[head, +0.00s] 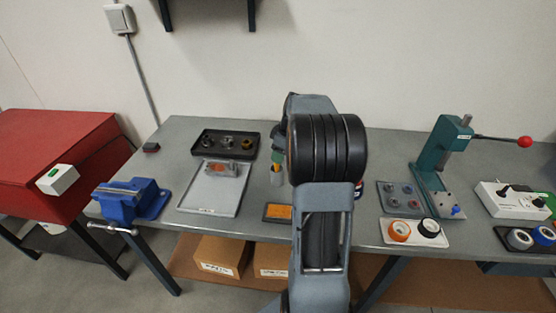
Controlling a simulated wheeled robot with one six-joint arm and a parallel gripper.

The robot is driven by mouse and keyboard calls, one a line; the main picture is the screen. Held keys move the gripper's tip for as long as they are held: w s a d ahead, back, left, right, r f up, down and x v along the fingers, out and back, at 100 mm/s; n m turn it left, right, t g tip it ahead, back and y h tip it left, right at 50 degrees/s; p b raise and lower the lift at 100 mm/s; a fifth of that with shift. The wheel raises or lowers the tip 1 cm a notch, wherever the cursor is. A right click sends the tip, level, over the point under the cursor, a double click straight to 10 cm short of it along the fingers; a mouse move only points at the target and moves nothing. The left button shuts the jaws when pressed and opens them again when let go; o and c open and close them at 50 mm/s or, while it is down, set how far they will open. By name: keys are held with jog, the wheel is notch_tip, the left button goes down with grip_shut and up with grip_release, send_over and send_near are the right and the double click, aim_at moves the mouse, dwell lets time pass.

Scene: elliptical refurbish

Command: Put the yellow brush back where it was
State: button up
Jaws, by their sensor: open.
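No yellow brush can be made out for certain. A small upright yellow and grey item (277,176), with green above it, stands on the bench just left of my arm. It is too small and too partly covered to tell whether it is the brush or a holder. My arm rises through the middle of the head view and covers the bench behind it. My gripper's fingers are hidden behind the arm, so I cannot see what is between or near them.
The grey bench (172,143) holds a black parts tray (200,151), a light grey tray (229,205), a blue vise (133,199), an orange-topped pad (277,212), a green press (441,160), a white tray with rings (413,241) and a white control box (511,201). A red cabinet (60,145) stands left.

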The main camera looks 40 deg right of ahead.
jog(key=v, duration=0.7)
jog(key=s+a+r+m+h, duration=0.1)
jog(key=s+a+m, duration=0.3)
jog(key=a, duration=1.1)
jog(key=s+a+f+m, duration=0.1)
jog(key=s+a+f, duration=0.1)
jog(key=s+a, duration=0.3)
jog(key=s+a+f+m+t, duration=0.1)
jog(key=s+a+f, duration=0.2)
jog(key=s+a, duration=0.2)
jog(key=shift+s+f+h, duration=0.3)
jog(key=shift+s, duration=0.2)
